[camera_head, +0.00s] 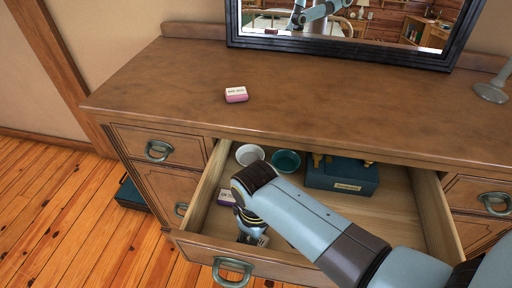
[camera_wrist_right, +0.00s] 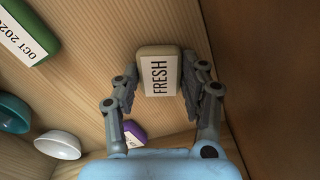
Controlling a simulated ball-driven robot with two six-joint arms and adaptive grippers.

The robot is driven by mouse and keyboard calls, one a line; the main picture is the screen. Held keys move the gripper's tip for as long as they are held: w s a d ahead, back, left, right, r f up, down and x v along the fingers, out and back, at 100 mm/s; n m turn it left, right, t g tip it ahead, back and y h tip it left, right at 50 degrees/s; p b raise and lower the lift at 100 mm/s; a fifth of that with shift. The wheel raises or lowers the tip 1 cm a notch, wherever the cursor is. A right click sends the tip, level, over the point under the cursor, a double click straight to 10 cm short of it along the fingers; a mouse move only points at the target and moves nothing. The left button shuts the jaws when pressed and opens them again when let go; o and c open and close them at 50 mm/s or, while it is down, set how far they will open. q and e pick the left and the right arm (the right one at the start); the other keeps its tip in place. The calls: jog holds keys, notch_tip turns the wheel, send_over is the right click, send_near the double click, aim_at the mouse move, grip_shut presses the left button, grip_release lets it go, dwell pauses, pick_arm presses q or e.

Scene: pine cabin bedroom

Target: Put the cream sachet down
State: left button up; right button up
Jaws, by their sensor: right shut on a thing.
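The cream sachet (camera_wrist_right: 158,72), with a white label reading FRESH, is between the fingers of my right gripper (camera_wrist_right: 160,88) in the wrist view. The gripper is shut on it, over the pale wooden bottom of the open drawer (camera_head: 402,218). In the head view my right gripper (camera_head: 250,236) reaches down into the front left part of the drawer, and the arm and fingers mostly hide the sachet. I cannot tell whether the sachet touches the drawer bottom. My left gripper is not in view.
In the drawer are a white bowl (camera_head: 249,154), a teal bowl (camera_head: 286,161), a dark teal box (camera_head: 342,177) and a purple-and-white packet (camera_head: 226,197). A pink-and-white packet (camera_head: 236,95) lies on the dresser top (camera_head: 330,108). The drawer's right part is clear.

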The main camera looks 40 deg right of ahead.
jog(key=o, duration=0.9)
jog(key=shift+f, duration=0.1)
jog(key=shift+o, duration=0.2)
notch_tip(320, 180, up, 12)
jog(key=p, duration=0.2)
